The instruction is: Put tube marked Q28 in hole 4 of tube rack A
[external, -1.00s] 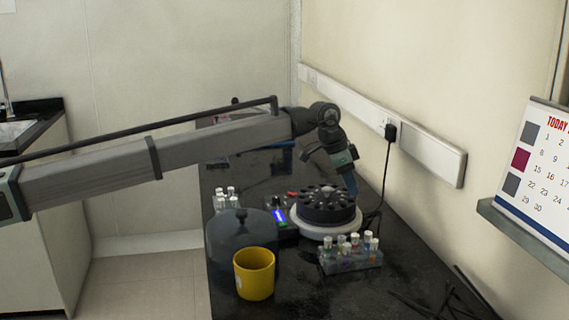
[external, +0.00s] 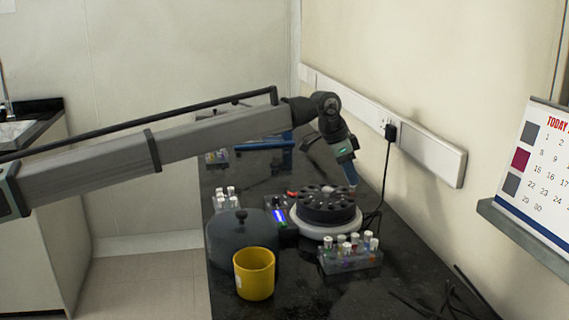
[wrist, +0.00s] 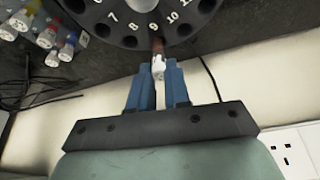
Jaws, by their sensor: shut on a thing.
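My gripper (wrist: 158,72) is shut on a white-capped tube (wrist: 158,68) with a dark reddish body, in the wrist view. The tube overlaps the rim of the black numbered rotor (wrist: 120,22), near the numbers 9 and 10. I cannot tell whether its lower end is inside a hole. No mark on it is readable. In the external view my gripper (external: 352,184) is at the far right side of the rotor (external: 328,212), and the tube cannot be made out. A clear rack (external: 350,262) with several capped tubes stands in front of the rotor. No rack letter is legible.
Another tube rack (external: 228,203) stands left of the centrifuge base (external: 325,231), and one (external: 217,158) lies farther back. A dark lid (external: 240,240) and a yellow cup (external: 254,275) stand front left. A cable (external: 385,175) hangs by the wall. Loose black sticks lie front right.

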